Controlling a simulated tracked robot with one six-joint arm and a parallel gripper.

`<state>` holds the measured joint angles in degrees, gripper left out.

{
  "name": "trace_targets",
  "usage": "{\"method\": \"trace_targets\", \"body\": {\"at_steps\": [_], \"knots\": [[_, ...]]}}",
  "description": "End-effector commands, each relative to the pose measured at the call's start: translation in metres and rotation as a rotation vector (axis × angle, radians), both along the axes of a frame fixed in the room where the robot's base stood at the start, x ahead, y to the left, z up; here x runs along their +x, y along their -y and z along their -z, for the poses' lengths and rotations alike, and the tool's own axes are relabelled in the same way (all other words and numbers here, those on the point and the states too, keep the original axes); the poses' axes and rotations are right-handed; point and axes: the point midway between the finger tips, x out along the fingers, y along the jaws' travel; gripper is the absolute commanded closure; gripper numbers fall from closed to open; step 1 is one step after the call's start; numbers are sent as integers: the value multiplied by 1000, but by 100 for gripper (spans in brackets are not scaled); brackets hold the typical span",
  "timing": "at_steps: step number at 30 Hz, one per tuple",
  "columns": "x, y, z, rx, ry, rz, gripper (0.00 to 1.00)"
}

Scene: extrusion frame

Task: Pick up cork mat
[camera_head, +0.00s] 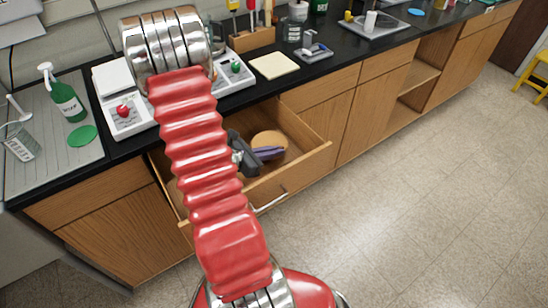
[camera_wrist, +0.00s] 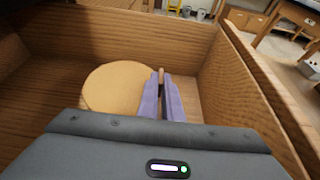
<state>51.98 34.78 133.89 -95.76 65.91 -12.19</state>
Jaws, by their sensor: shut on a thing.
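The cork mat is a round tan disc (camera_head: 269,139) inside the open drawer; it also shows in the wrist view (camera_wrist: 115,88), left of my fingers. My gripper (camera_head: 282,150) reaches down into the drawer, its purple fingers close together at the mat's edge. In the wrist view my gripper (camera_wrist: 162,76) has a brownish edge between its fingertips, and the left finger covers part of the mat's right side. The jaws are shut on the mat's rim. Whether the mat is clear of the drawer floor cannot be told.
The wooden drawer (camera_head: 315,160) stands open around the gripper, its walls close on the sides. The black counter (camera_head: 290,85) above holds a cream square pad (camera_head: 274,65), a green bottle (camera_head: 67,99) and other items. The floor (camera_head: 430,180) at right is clear.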

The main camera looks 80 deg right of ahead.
Motion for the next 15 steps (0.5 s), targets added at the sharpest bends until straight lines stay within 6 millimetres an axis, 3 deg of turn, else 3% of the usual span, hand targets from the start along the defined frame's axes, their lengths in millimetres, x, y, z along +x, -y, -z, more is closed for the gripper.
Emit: {"method": "trace_targets", "body": {"at_steps": [15], "knots": [[0,0,-80,-4,3,0,100]]}}
